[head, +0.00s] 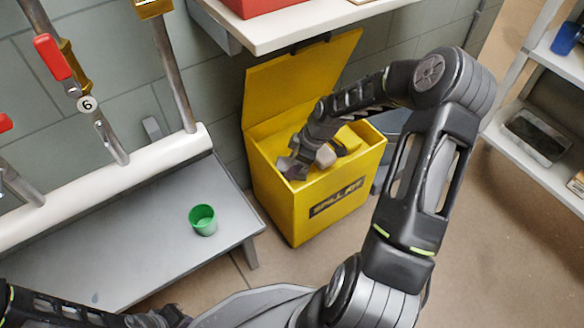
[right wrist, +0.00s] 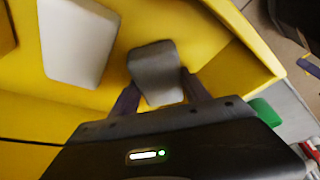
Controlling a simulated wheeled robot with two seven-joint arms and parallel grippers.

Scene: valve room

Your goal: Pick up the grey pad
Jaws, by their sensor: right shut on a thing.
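The grey pad (right wrist: 157,72) is a small block with rounded corners. In the right wrist view it sits between the two dark fingers of my right gripper (right wrist: 158,92), which is shut on it. In the head view my right gripper (head: 291,166) reaches down into the open yellow spill kit bin (head: 325,208); the pad is hard to make out there among the fingers. My left gripper (head: 165,317) is partly visible at the bottom edge of the head view, and its jaws cannot be made out.
A whitish pad (right wrist: 76,40) lies in the bin beside the grey one; it also shows in the head view (head: 325,156). The raised lid (head: 295,82) stands behind. A green cup (head: 203,219) sits on the grey bench (head: 130,255). A white shelf (head: 310,25) overhangs the bin.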

